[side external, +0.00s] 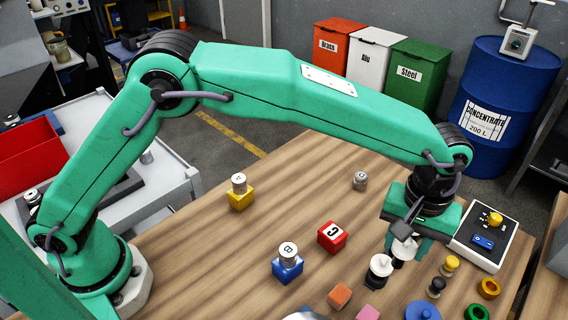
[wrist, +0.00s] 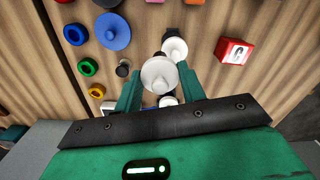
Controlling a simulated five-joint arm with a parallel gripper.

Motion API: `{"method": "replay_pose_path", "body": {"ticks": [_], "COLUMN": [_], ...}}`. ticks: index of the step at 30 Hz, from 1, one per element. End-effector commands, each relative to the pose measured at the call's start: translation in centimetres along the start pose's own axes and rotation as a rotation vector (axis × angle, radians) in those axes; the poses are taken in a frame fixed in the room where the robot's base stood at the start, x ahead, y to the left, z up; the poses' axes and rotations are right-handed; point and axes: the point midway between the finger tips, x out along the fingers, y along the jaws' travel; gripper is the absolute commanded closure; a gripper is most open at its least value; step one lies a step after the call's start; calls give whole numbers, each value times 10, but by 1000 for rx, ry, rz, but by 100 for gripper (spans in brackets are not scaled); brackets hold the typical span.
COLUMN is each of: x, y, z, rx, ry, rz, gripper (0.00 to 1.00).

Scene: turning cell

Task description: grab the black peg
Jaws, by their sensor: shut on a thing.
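The black peg (side external: 436,288) stands on the wooden table, in front and to the right of my gripper in the side view. In the wrist view the black peg (wrist: 123,69) is just left of my left finger, outside the jaws. My gripper (side external: 402,247) is low over the table and shut on a white round-topped piece (wrist: 159,76), not on the black peg. The same white piece (side external: 404,251) shows partly in the side view, its lower part hidden. I cannot tell whether it touches the table.
Another white-topped piece (side external: 380,268) stands close beside my jaws. A yellow peg (side external: 451,264), a blue disc (side external: 422,311), rings and a control box (side external: 484,244) lie around. A red block (side external: 332,237) is to the left. Bare table shows at the centre left.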

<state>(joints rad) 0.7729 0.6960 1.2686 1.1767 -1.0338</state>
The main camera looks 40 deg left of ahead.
Motion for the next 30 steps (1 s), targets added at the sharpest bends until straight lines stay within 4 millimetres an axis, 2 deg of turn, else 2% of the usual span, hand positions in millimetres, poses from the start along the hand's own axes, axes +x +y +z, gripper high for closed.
{"method": "replay_pose_path", "body": {"ticks": [6,12,30], "x": [-19,-27,-28], "y": [4,5,5], "z": [31,44,47], "rx": [1,-1,-1], "ry": [1,0,0], "rz": [2,1,1], "gripper": [88,88,88]}}
